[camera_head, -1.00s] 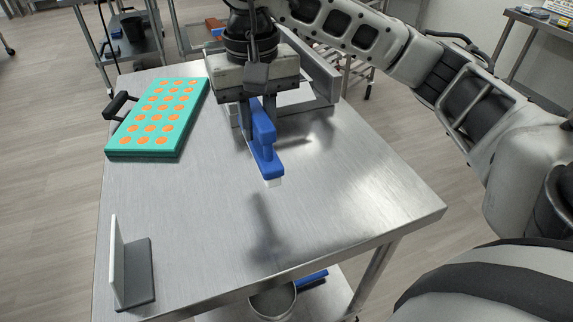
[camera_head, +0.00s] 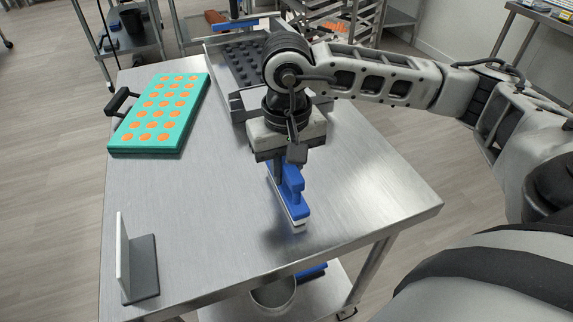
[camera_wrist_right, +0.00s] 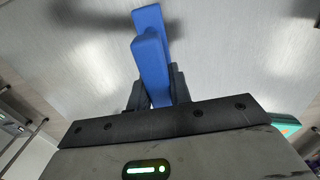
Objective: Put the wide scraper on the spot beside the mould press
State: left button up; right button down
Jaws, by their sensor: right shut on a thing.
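The wide scraper (camera_head: 290,198) has a blue body and a white lower edge. My right gripper (camera_head: 282,172) is shut on its blue handle and holds it upright over the front middle of the steel table. Its shadow lies close under it; whether it touches the table I cannot tell. In the right wrist view the blue handle (camera_wrist_right: 150,62) sits between the dark fingers. What looks like the mould press (camera_head: 235,70), a metal frame with a dark studded plate, stands at the back of the table, partly hidden by my arm. My left gripper is not in view.
A teal mould tray (camera_head: 116,146) with orange rounds lies at the back left. A white upright plate on a grey base (camera_head: 142,270) stands at the front left. The steel table (camera_head: 200,215) is bare between them. A bucket (camera_head: 274,294) sits below the front edge.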

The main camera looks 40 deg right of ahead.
jog(key=shift+f, duration=0.25)
jog(key=c, duration=1.3)
grip_release()
jog(key=shift+r, duration=0.15)
notch_tip(320, 180, up, 12)
jog(key=shift+r, duration=0.15)
